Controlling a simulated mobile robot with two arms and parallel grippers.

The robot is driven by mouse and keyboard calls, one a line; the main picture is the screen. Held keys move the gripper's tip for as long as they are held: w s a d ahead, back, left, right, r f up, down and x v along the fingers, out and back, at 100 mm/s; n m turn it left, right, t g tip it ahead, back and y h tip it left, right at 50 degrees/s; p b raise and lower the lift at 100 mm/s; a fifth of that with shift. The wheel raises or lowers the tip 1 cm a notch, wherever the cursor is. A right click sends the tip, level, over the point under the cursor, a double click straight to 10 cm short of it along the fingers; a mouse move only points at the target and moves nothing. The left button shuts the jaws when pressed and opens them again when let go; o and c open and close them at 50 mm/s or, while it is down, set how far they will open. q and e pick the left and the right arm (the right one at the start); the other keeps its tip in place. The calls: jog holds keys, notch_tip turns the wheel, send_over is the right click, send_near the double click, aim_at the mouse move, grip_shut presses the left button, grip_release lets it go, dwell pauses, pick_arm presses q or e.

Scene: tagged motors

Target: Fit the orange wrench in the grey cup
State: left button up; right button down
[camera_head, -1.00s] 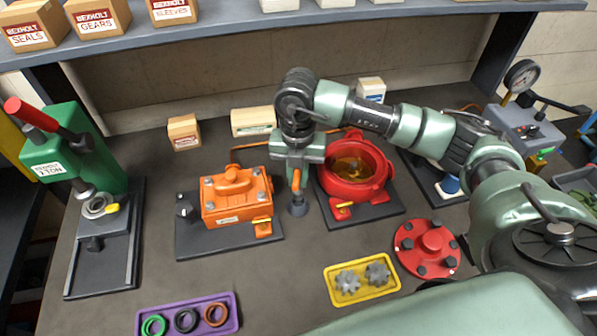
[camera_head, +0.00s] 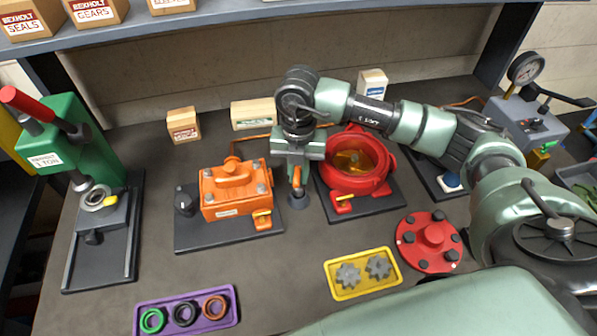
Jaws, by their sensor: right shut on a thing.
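My right gripper (camera_head: 297,164) points down over the bench, between the orange motor and the red pot-shaped housing. It is shut on the orange wrench (camera_head: 297,179), which hangs upright below it, its upper part hidden by the gripper. The small dark grey cup (camera_head: 298,202) stands on the bench directly under the wrench. The wrench's lower end meets the cup's mouth in the picture; I cannot tell how far inside it is. My left gripper is not in view.
The orange motor (camera_head: 232,185) stands close left of the cup, and the red housing (camera_head: 355,165) close right. A yellow tray (camera_head: 337,291) with gears, a purple tray (camera_head: 142,324) with rings and a red flanged cover (camera_head: 428,240) lie in front. A green press (camera_head: 80,160) stands at left.

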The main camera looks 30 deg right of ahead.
jog(key=shift+f+b, duration=1.25)
jog(key=shift+f, duration=0.25)
jog(key=c, duration=1.3)
grip_release()
jog(key=shift+r, duration=0.1)
jog(key=shift+r+p, duration=1.85)
jog(key=shift+r, duration=1.15)
